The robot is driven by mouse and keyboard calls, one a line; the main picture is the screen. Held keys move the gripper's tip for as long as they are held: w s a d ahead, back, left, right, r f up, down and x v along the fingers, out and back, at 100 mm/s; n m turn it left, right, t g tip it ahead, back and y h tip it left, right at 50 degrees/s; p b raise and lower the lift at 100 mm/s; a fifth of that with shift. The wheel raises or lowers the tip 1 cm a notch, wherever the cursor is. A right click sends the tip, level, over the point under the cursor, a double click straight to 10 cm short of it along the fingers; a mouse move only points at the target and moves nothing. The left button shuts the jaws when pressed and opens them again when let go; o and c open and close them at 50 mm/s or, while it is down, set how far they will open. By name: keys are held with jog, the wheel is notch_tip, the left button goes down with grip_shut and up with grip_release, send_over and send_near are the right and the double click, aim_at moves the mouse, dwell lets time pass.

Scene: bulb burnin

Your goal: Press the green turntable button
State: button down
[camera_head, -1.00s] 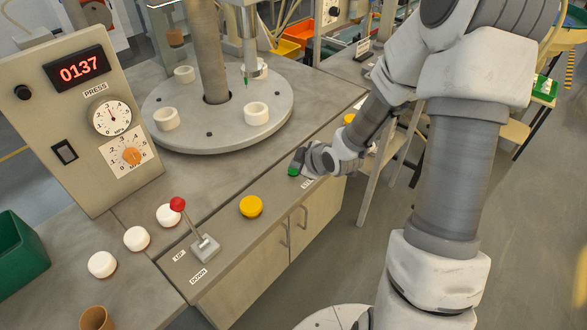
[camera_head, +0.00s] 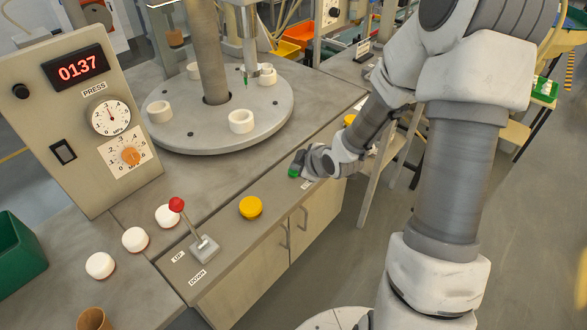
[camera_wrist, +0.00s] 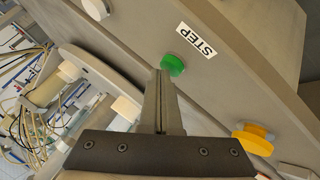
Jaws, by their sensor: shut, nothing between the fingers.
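The green button (camera_head: 293,173) sits on the bench's front strip, beside a label. In the wrist view the green button (camera_wrist: 173,65) shows just beyond my fingertips, next to the label "STEP" (camera_wrist: 197,40). My gripper (camera_head: 299,160) is shut and empty, with its tips at the button; it also shows in the wrist view (camera_wrist: 160,75). I cannot tell whether the tips touch the button. The round grey turntable (camera_head: 190,134) carries several white rings, among them one at its front (camera_head: 241,121).
A yellow button (camera_head: 250,207) and a red-knobbed lever (camera_head: 204,248) stand on the strip to the left. The press panel (camera_head: 85,130) reads 0137. Several white round pieces (camera_head: 135,239) lie on the left bench. A green bin (camera_head: 20,250) is at the far left.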

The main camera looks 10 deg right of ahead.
jog(key=shift+r+p, duration=0.65)
jog(key=shift+r, duration=0.25)
notch_tip(320, 180, up, 5)
jog(key=p, duration=0.4)
dwell(0.5)
